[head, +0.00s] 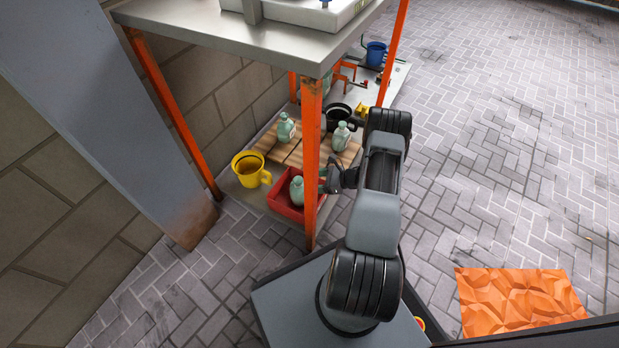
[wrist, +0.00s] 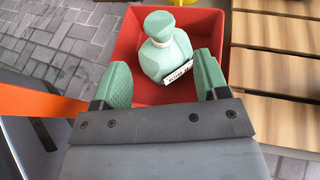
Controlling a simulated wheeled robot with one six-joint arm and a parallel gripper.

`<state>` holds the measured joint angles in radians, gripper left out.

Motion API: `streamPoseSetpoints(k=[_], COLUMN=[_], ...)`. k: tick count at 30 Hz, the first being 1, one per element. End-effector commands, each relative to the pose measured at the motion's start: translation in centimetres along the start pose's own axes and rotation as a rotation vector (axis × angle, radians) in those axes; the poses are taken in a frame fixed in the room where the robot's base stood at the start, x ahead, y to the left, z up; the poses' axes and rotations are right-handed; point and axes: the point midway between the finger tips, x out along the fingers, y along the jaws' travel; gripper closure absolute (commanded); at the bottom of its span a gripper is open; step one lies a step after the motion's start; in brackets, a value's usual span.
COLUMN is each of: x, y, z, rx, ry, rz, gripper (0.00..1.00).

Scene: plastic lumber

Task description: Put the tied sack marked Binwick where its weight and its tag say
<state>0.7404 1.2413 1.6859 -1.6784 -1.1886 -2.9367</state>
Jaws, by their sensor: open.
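A pale green tied sack (wrist: 167,55) with a round knob top and a light neck band stands in a red tray (wrist: 128,50). It carries a small white tag (wrist: 178,75) whose print I cannot read surely. My gripper (wrist: 162,82) is open, its green fingers on either side of the sack's near part; contact is not clear. In the head view this sack (head: 297,191) sits in the red tray, and my gripper (head: 328,180) reaches in from the right. Two similar sacks stand on slatted wood behind, one left (head: 285,128) and one right (head: 341,136); their tags are unreadable.
A yellow mug (head: 248,172) stands left of the tray. A black pot (head: 337,116) and a blue mug (head: 376,54) are farther back. Orange posts (head: 312,150) and the metal top (head: 200,30) crowd the shelf. An orange patch (head: 515,298) lies on open paving at right.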

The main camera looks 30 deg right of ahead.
Motion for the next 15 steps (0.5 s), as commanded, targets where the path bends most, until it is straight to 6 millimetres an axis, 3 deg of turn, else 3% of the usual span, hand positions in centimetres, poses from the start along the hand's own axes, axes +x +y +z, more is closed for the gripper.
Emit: streamPoseSetpoints(k=[6,15], x=[-2.4,-3.0], y=[0.0,0.0], z=[0.1,0.0], rx=[0.000,0.000], ry=[-0.001,0.000], rz=[-0.001,0.000], gripper=[0.32,0.32])
